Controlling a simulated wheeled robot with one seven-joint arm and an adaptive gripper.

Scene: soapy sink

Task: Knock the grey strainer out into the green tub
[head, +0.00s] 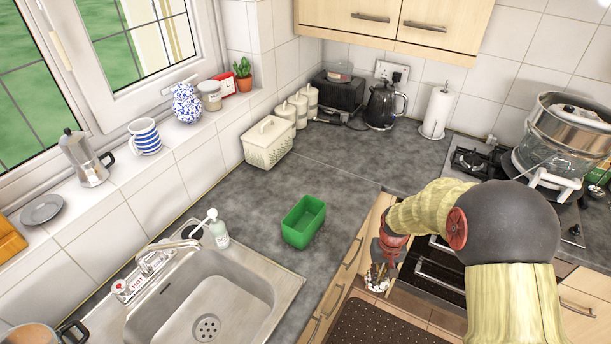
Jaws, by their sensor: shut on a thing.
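The green tub (304,222) is an open rectangular box standing on the grey worktop, right of the sink. My gripper (380,266) points down, right of the tub and out past the worktop's front edge. It is shut on what looks like the grey strainer (377,284). Only a small part of it shows below the fingers, with pale and brown bits in or on it. The gripper hides the rest, so its tilt cannot be told. The strainer and the tub are clearly apart. The inside of the tub looks empty.
The steel sink (262,300) lies left of the tub, with a soap bottle (218,232) at its back corner. A cream bin (268,145) and kettle (382,105) stand farther back. A steamer (565,140) stands on the hob. The worktop around the tub is clear.

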